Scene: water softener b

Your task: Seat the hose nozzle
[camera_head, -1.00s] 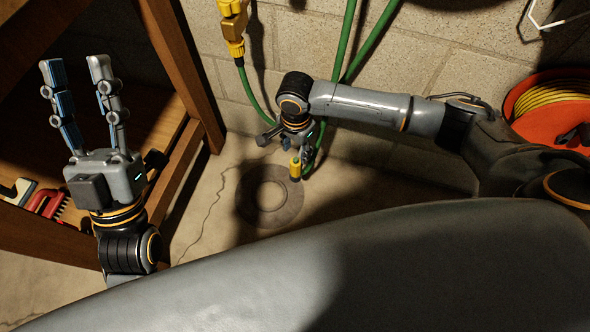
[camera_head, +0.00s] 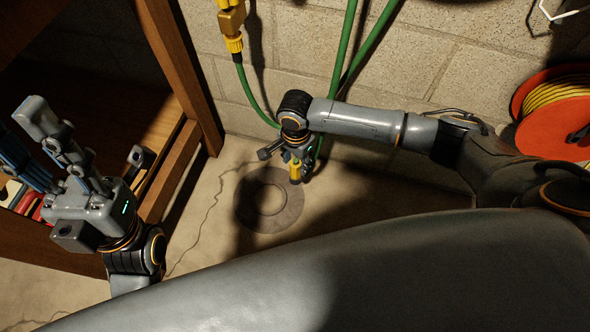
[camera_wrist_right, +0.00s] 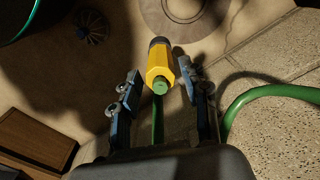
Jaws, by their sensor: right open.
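The hose nozzle (camera_head: 295,169) is yellow with a dark tip and hangs below my right gripper (camera_head: 298,158) in the head view, above the floor drain. In the right wrist view the nozzle (camera_wrist_right: 160,62) lies between the two fingers of the right gripper (camera_wrist_right: 159,83), which are apart on either side. A small gap shows on the left; contact on the right cannot be told. The green hose (camera_wrist_right: 158,125) runs back from the nozzle between the fingers. My left gripper (camera_head: 38,150) is open and empty at the far left, by the wooden shelf.
A round floor drain (camera_head: 268,200) lies below the right gripper. A yellow fitting (camera_head: 231,22) with a green hose hangs on the block wall. A wooden shelf (camera_head: 180,165) with clamps stands at the left. An orange cord reel (camera_head: 553,130) is at the right.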

